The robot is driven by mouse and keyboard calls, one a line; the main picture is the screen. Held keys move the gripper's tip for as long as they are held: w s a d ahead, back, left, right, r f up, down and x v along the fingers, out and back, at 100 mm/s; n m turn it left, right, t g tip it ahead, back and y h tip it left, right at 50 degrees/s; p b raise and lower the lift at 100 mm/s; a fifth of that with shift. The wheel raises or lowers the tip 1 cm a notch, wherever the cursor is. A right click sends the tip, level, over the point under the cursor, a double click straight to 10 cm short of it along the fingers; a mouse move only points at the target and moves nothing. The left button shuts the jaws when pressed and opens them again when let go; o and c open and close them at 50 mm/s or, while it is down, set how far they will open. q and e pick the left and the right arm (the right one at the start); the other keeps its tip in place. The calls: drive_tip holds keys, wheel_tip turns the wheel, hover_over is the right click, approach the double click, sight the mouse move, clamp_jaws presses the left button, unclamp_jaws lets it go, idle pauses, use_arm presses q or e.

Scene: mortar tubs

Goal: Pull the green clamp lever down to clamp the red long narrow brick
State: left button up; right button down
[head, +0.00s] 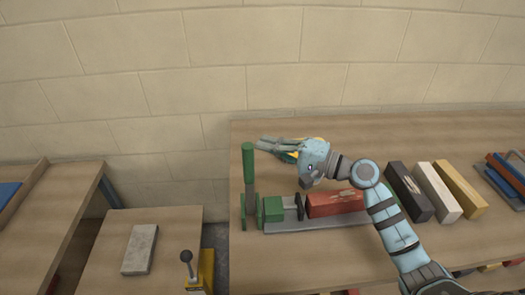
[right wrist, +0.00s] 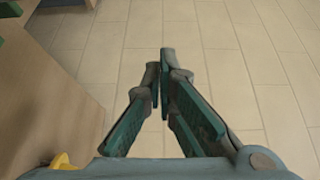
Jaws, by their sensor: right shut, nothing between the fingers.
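The green clamp lever (head: 248,163) stands upright at the left end of the clamp on the wooden bench. The clamp has a green block (head: 273,208), a dark pad (head: 299,206) and a grey base (head: 285,226). The red long narrow brick (head: 335,203) lies to the right of the pad, partly hidden by my right arm. My right gripper (head: 262,143) is shut and empty, pointing left just beside the lever's upper part; whether it touches the lever is unclear. The right wrist view shows its fingers (right wrist: 162,70) close together. My left gripper is not in view.
Black (head: 410,192), white (head: 437,191) and yellow (head: 461,189) bricks lie right of my arm. A grey brick (head: 140,249) lies on a lower table at left. A dark-knobbed lever (head: 187,257) stands beside that table. A block wall (head: 300,70) rises behind the bench.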

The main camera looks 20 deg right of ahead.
sight(249, 181)
drive_tip(key=s+a+p, duration=0.1)
drive_tip(key=s+a, duration=0.1)
drive_tip(key=shift+s+a, duration=0.25)
drive_tip(key=shift+s, duration=0.15)
drive_tip(key=shift+f, duration=0.1)
